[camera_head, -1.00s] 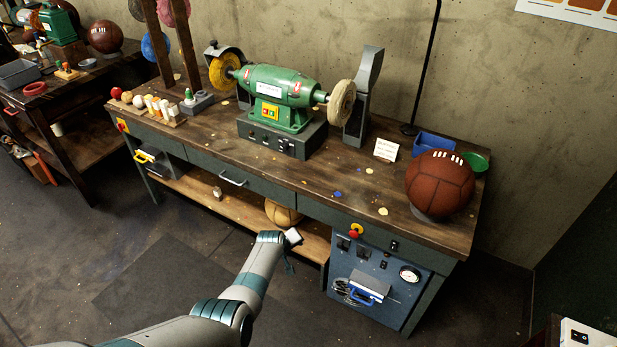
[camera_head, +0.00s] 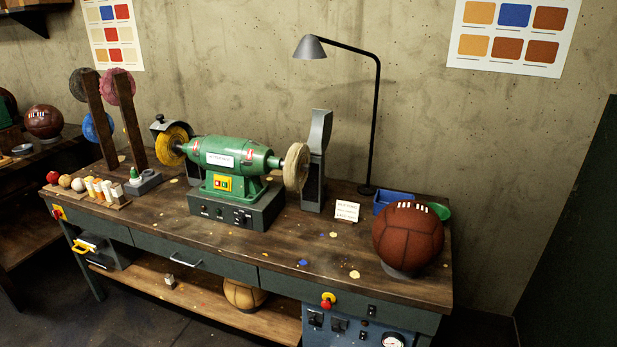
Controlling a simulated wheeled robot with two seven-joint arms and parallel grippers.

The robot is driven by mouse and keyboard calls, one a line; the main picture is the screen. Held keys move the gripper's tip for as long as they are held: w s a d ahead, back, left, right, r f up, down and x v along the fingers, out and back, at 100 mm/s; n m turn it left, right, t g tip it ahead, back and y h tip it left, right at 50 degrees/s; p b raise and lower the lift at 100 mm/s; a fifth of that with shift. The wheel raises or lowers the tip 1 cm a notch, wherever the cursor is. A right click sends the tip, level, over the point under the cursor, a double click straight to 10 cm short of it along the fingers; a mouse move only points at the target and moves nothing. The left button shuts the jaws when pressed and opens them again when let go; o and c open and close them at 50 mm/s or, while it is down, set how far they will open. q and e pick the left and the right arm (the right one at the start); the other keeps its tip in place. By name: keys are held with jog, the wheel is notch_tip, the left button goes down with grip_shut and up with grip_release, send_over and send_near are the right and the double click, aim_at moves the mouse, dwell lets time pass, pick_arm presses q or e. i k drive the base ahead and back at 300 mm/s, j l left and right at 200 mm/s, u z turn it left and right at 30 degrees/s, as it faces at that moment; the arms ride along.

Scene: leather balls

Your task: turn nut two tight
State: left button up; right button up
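No separate nut can be made out in the head view. The green bench polisher (camera_head: 232,166) stands on its grey base (camera_head: 238,207) on the workbench. A yellow wheel (camera_head: 171,146) is on its left shaft end, partly under a dark guard (camera_head: 160,125). A pale cloth wheel (camera_head: 296,167) is on its right shaft end. Any nuts on the shaft ends are too small or hidden to tell. Neither of my grippers is in view.
A brown leather ball (camera_head: 408,238) rests at the right of the workbench (camera_head: 300,255), near a blue tray (camera_head: 393,202) and a small card (camera_head: 346,211). A grey upright guard (camera_head: 316,160) and black lamp (camera_head: 375,120) stand behind. The front middle of the bench top is mostly clear.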

aim_at(303, 167)
jog(key=i+u, duration=0.55)
jog(key=u, duration=0.15)
jog(key=i+l+u, duration=0.1)
jog(key=i+u, duration=0.2)
